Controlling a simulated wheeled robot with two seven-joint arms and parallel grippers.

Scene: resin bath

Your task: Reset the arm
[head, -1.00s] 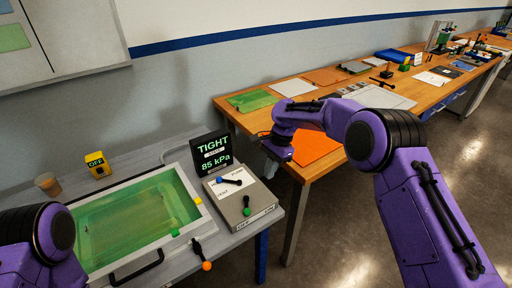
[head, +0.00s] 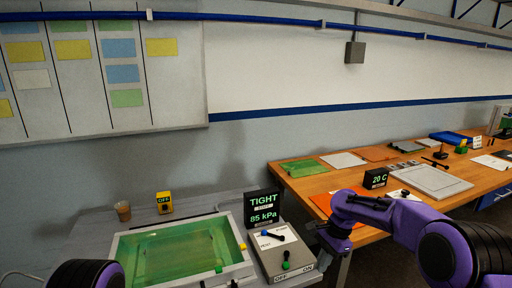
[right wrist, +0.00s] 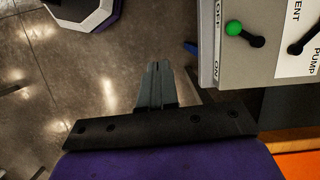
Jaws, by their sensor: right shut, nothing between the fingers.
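My right arm comes in from the lower right of the head view. Its gripper (head: 322,256) hangs just right of the grey pump control box (head: 288,258), in front of the wooden bench. In the right wrist view, the two fingers of the gripper (right wrist: 158,68) are together and empty above the concrete floor, left of the box. My left arm shows only as a purple and black link at the lower left of the head view; its gripper is out of view.
A grey-rimmed tray (head: 120,247) of green resin lies left of the box. A wooden bench (head: 300,188) with sheets and tools runs to the right.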

